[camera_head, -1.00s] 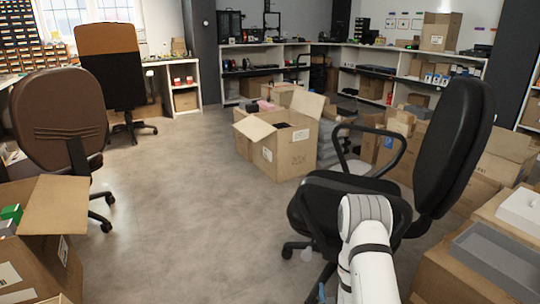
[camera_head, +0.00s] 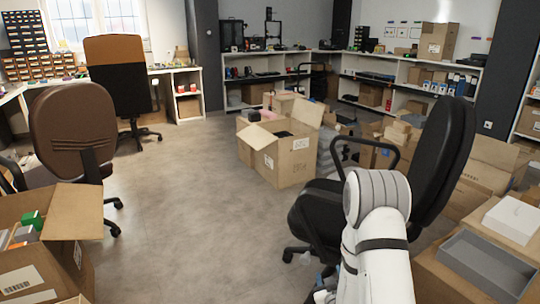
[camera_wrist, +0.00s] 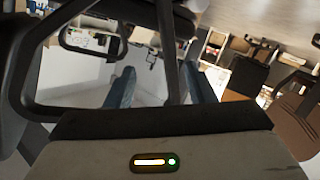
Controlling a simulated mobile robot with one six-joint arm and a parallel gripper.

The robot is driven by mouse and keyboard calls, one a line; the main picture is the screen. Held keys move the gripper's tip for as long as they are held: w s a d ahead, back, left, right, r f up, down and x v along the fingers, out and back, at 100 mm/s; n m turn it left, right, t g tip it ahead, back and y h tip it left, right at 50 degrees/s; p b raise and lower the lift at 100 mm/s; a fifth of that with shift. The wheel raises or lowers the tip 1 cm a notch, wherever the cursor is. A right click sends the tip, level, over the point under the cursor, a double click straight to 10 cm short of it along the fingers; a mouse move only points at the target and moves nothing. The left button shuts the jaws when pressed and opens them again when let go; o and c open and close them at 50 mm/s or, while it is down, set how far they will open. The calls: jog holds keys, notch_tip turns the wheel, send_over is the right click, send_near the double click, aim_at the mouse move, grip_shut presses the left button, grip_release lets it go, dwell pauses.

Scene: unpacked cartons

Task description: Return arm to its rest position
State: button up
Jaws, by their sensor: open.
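My white arm (camera_head: 375,240) rises from the bottom edge in the head view, in front of the black office chair (camera_head: 437,165). In the head view the gripper is mostly hidden low behind the arm, with only small bluish bits showing. A black frame, apparently the chair's armrest (camera_wrist: 28,85), stands close around the left part of the wrist view. I cannot tell whether it touches the gripper.
An open carton (camera_head: 285,160) stands on the floor behind the black chair. Another open carton (camera_head: 75,212) is at the lower left, near a brown chair (camera_head: 72,130). A grey tray (camera_head: 487,262) lies on boxes at right. The grey floor (camera_head: 190,220) at middle left is clear.

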jog(key=s+a+r+m+g+p, duration=0.1)
jog(key=s+r+g+p, duration=0.2)
jog(key=r+p, duration=0.85)
jog(key=s+a+r+m+g+p, duration=0.1)
jog(key=s+r+g+p, duration=0.3)
jog(key=r, duration=1.4)
jog(key=s+a+r+m+g+p, duration=0.1)
jog(key=s+r+g+p, duration=0.4)
jog(key=s+r+p, duration=0.9)
jog(key=s+r+m, duration=0.1)
jog(key=s+r, duration=0.5)
jog(key=r, duration=0.4)
jog(key=shift+s+a+g+y+p, duration=0.15)
jog(key=shift+g+y+p, duration=0.15)
jog(key=shift+s+r, duration=0.1)
